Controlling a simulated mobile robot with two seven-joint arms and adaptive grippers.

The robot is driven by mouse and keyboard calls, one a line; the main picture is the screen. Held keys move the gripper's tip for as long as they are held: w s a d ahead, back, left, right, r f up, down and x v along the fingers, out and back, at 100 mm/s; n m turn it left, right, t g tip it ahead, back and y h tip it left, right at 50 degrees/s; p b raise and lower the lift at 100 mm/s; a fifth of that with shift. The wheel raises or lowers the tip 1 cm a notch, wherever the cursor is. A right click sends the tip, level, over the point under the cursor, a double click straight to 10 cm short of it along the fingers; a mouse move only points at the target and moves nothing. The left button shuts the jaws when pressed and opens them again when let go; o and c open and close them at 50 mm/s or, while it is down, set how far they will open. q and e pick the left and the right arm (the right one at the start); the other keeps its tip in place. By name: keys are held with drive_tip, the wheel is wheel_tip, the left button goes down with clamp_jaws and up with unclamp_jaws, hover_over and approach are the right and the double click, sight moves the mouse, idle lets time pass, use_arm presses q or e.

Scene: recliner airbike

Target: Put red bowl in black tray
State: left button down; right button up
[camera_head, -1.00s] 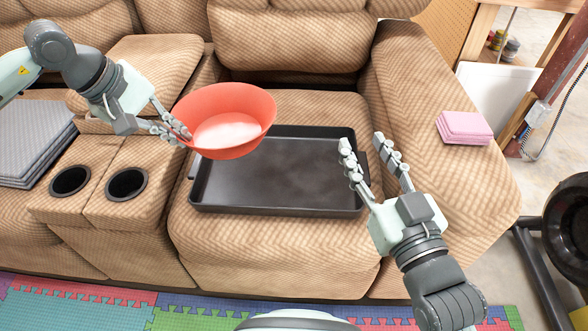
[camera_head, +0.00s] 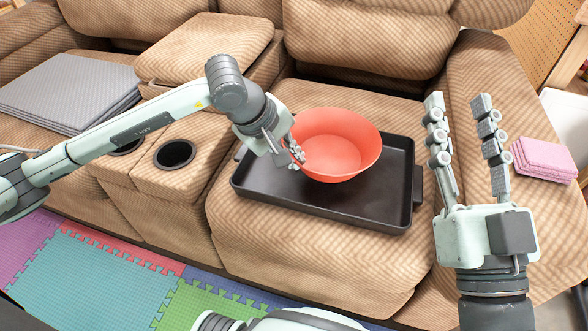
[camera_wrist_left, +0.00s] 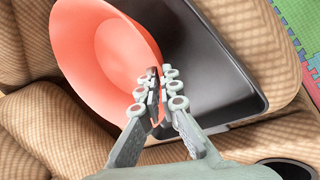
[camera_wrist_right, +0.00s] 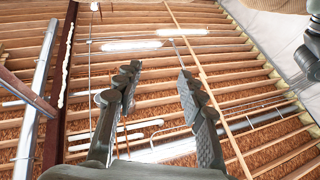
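The red bowl (camera_head: 338,138) is over the left and middle part of the black tray (camera_head: 398,185), upright or nearly so. I cannot tell whether its base touches the tray floor. My left gripper (camera_head: 295,158) is at the bowl's left rim. In the left wrist view its fingers (camera_wrist_left: 163,98) are closed around the rim of the bowl (camera_wrist_left: 100,50), with the tray (camera_wrist_left: 215,70) behind. My right gripper (camera_head: 458,112) is raised to the right of the tray, open and empty, pointing up; its spread fingers (camera_wrist_right: 157,90) show against the ceiling in the right wrist view.
The tray lies on the tan recliner seat (camera_head: 270,225). Pink folded cloths (camera_head: 543,160) sit on the right armrest. Grey folded mats (camera_head: 70,85) and a cup holder (camera_head: 175,154) are to the left. Foam floor tiles (camera_head: 100,270) are in front.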

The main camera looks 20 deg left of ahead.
use_arm(q)
wheel_tip(320, 180, down, 3)
drive_tip(key=shift+f, duration=0.5)
use_arm(e)
drive_tip(key=shift+d+r+t, duration=0.2)
drive_tip(key=shift+r+t, duration=0.2)
use_arm(q)
drive_tip(key=shift+b, duration=0.35)
use_arm(e)
drive_tip(key=shift+s, duration=0.1)
use_arm(q)
drive_tip(key=shift+f, duration=0.1)
drive_tip(key=c, duration=1.7)
unclamp_jaws()
use_arm(e)
drive_tip(key=shift+s+d+r, duration=0.1)
drive_tip(key=shift+r, duration=0.1)
drive_tip(key=shift+r, duration=0.1)
